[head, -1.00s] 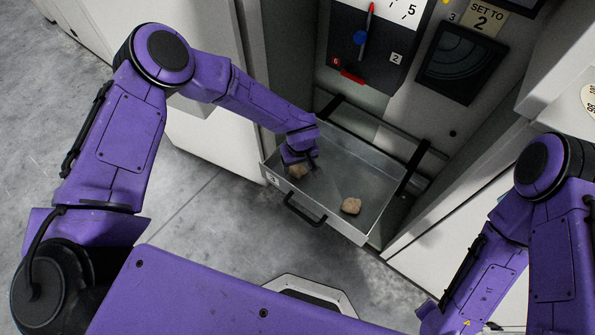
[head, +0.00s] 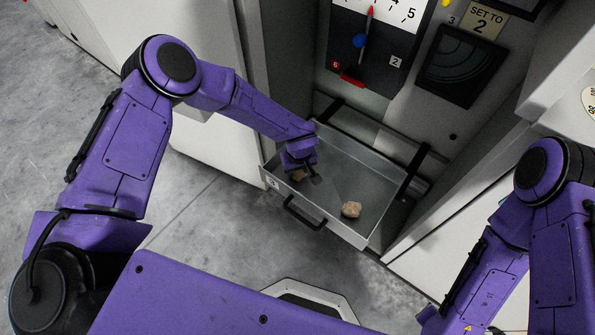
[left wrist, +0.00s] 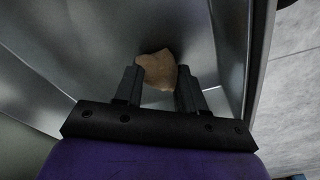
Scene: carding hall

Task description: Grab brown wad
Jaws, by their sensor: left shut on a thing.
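A brown wad (left wrist: 157,70) lies between the two black fingers of my left gripper (left wrist: 160,88) in the left wrist view. The fingers are shut on it. In the head view this wad (head: 298,176) shows partly below my left gripper (head: 309,176), at the left end of an open metal drawer (head: 335,178). I cannot tell whether the wad still touches the drawer floor. A second, paler tan wad (head: 351,209) lies apart, near the drawer's front right corner. My right gripper is out of view.
The drawer has raised walls and a black front handle (head: 304,213). A panel with a dial and a red pointer (head: 368,24) stands above it. A sign reads "SET TO 2" (head: 484,20). Bare drawer floor lies between the wads.

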